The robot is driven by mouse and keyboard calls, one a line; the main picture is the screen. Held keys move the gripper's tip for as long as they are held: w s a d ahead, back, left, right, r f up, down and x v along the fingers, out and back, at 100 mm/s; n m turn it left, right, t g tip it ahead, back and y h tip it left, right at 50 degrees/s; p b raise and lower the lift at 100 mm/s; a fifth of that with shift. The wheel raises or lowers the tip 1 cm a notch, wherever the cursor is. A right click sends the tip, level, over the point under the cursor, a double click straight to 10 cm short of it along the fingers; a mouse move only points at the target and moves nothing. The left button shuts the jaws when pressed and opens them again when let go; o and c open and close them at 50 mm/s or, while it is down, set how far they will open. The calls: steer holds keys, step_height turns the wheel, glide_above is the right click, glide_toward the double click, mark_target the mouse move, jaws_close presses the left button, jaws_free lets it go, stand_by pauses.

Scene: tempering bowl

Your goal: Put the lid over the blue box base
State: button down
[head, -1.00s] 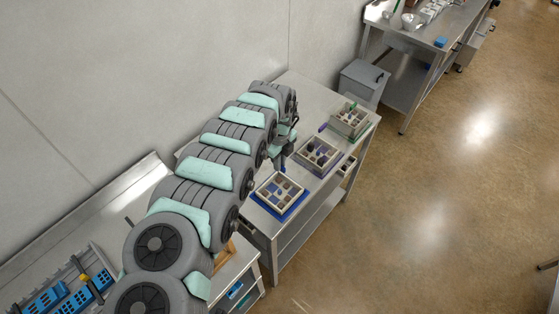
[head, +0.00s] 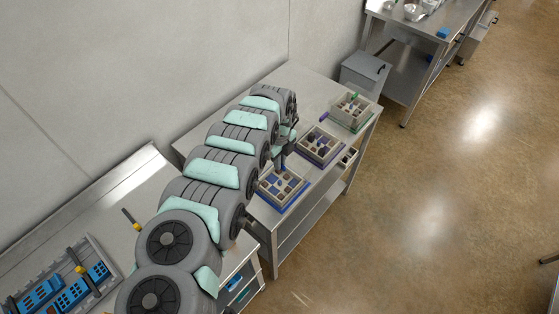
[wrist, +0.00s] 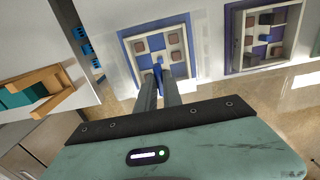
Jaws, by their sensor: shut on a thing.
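The blue box base (head: 278,206) sits on the near end of the steel table, with a pale divided insert. In the wrist view the blue box base (wrist: 125,36) holds brown and blue blocks in its compartments. My gripper (head: 281,164) is over this box. In the wrist view my gripper (wrist: 158,78) is shut on a small upright blue handle (wrist: 158,62). The handle seems to belong to a see-through lid, whose faint edges show around the box. I cannot tell whether the lid touches the base.
A purple box (head: 319,147) stands beside the blue one, and a green box (head: 350,111) stands farther along the table. A grey cabinet (head: 364,75) stands beyond the table end. A blue rack (head: 63,287) lies on the counter at lower left.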

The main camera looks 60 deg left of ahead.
steer(key=shift+f, duration=0.35)
stand_by(0.3)
steer(key=shift+f+b, duration=0.3)
steer(key=shift+b, duration=0.1)
steer(key=shift+f, duration=0.25)
stand_by(0.9)
steer(key=c, duration=1.4)
jaws_free()
steer(key=c, duration=0.4)
steer(key=shift+r+p, duration=3.7)
steer(key=shift+r, duration=1.35)
